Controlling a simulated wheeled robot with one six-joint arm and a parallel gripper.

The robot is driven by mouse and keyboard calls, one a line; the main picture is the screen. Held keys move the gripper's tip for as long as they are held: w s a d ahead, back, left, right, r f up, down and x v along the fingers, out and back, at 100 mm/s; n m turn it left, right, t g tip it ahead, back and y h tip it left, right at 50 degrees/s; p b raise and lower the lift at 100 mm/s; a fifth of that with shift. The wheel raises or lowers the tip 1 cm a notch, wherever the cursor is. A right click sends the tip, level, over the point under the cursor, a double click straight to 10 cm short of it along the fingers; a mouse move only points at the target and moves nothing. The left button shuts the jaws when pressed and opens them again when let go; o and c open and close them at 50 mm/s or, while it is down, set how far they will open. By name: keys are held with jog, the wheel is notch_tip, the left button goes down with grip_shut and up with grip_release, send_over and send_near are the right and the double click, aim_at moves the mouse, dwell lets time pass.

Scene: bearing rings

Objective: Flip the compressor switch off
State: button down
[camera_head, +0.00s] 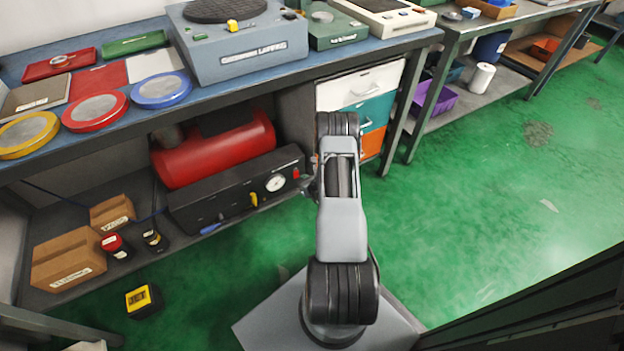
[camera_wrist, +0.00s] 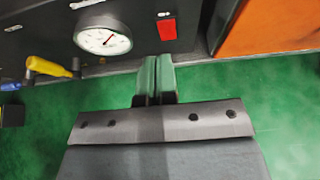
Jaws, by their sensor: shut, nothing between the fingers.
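The compressor (camera_head: 215,150) has a red tank and a black front panel (camera_head: 225,195), on the shelf under the blue-topped bench. A small red switch (camera_wrist: 167,28) sits on the panel, right of a round white gauge (camera_wrist: 103,36). The switch also shows in the head view (camera_head: 296,174), close to my arm. My gripper (camera_wrist: 155,63) is shut and empty, its fingertips just below the switch in the wrist view. A small gap shows between them in the picture; the depth is hard to judge. In the head view my arm mostly hides the gripper.
A yellow-handled valve (camera_wrist: 48,68) sticks out left of the gauge. A drawer unit with an orange bottom drawer (camera_wrist: 268,28) stands to the right. Cardboard boxes (camera_head: 66,258) and small cans lie at the shelf's left. The green floor (camera_head: 480,190) is open to the right.

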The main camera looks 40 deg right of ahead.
jog(key=r+p+v, duration=0.1)
jog(key=v, duration=0.5)
jog(key=shift+w+d+p, duration=0.2)
jog(key=shift+d+p, duration=0.05)
jog(key=shift+p, duration=0.05)
